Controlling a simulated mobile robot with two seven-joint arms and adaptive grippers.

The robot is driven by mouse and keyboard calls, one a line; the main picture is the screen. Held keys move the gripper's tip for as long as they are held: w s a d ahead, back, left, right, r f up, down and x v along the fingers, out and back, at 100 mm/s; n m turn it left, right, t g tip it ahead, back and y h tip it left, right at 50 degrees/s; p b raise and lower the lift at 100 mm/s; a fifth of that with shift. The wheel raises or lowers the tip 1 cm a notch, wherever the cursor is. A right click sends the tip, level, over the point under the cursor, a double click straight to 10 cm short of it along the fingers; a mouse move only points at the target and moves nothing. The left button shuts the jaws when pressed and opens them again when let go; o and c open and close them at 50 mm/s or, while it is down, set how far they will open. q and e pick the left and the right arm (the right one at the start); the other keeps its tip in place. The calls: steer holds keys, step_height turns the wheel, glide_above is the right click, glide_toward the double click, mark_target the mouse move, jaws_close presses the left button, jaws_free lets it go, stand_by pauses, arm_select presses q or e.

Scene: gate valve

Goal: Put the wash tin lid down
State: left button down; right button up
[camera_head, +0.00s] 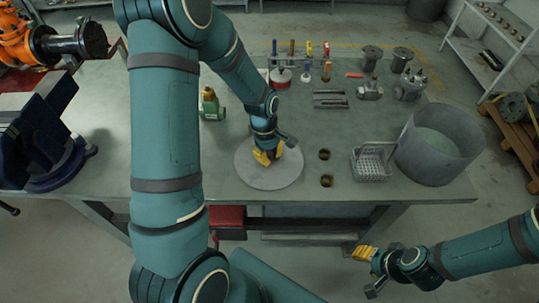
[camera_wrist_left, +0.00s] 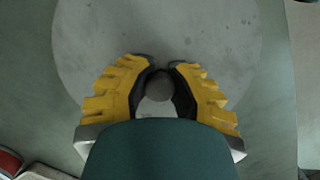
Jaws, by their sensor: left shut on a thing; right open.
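The wash tin lid (camera_head: 268,178) is a round grey disc over the front middle of the workbench. It fills much of the left wrist view (camera_wrist_left: 155,30). My left gripper (camera_head: 266,156) points down at the lid's middle, with its yellow fingers closed around the small round knob (camera_wrist_left: 158,87). The lid looks level and at or close to the bench top; I cannot tell whether it touches. The wash tin (camera_head: 439,142) is a wide grey tub standing open on the right of the bench. My right gripper (camera_head: 365,270) is open and empty, low in front of the bench.
A wire basket (camera_head: 372,163) and two brown rings (camera_head: 325,167) lie between the lid and the tin. A blue vise (camera_head: 45,135) is at the left end. Tools and metal parts line the back.

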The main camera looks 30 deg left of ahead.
arm_select(q)
steer(key=c, duration=0.9)
jaws_free()
steer(key=shift+f, duration=0.1)
steer(key=shift+r, duration=0.5)
step_height(320, 180, up, 11)
steer(key=a+p, duration=0.1)
steer(key=p, duration=0.2)
steer(key=shift+w+a, duration=0.2)
steer(key=shift+a, duration=0.15)
steer(key=shift+r, duration=0.1)
